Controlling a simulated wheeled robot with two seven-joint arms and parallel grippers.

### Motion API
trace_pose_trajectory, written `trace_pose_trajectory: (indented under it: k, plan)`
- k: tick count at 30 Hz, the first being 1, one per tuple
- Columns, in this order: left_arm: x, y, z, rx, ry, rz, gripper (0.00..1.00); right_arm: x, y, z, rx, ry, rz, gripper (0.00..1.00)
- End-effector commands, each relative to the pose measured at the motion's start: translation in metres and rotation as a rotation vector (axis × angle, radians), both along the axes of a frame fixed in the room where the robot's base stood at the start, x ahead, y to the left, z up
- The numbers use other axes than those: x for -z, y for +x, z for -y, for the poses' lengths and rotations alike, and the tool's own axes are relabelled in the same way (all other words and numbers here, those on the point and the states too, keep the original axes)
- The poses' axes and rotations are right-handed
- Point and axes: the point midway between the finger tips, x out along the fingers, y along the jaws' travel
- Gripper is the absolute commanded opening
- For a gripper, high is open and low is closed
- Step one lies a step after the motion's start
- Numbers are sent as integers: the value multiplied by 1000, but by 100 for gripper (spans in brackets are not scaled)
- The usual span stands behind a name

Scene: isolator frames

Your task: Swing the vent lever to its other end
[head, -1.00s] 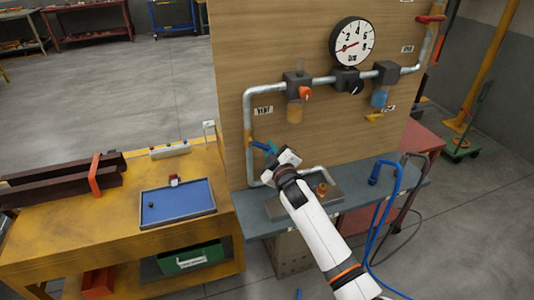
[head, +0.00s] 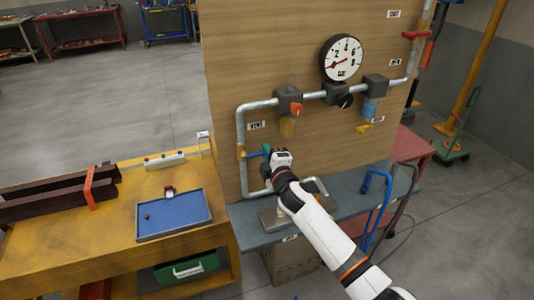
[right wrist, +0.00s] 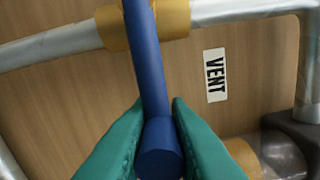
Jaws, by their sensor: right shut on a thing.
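The vent lever (right wrist: 147,55) is a blue bar on a brass valve body (right wrist: 112,28), on the pipe near the VENT label (right wrist: 215,75). In the head view the lever (head: 254,154) sticks out to the right from the brass valve (head: 241,151), roughly level. My right gripper (right wrist: 158,112) has its teal fingers on either side of the lever near its free end, shut on it. In the head view my right gripper (head: 267,151) partly hides the lever's end. My left gripper is out of view.
The board carries a gauge (head: 341,58), a red-handled valve (head: 296,109) and pipework. A yellow bench (head: 115,230) with a blue tray (head: 175,215) stands at left.

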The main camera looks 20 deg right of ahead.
Motion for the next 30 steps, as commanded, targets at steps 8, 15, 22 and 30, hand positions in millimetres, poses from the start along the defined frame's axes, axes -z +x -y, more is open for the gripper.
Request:
trace_pose_trajectory:
  k: [8, 15, 22, 30]
  plan:
    - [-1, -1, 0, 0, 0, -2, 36, -9, 2, 0, -2, 2, 17, 0]
    - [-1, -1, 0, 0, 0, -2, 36, -8, 2, 0, -2, 1, 15, 33]
    - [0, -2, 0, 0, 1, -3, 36, -4, 1, 0, -2, -1, 7, 38]
    - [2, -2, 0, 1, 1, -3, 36, -1, -12, 0, 0, -3, 4, 38]
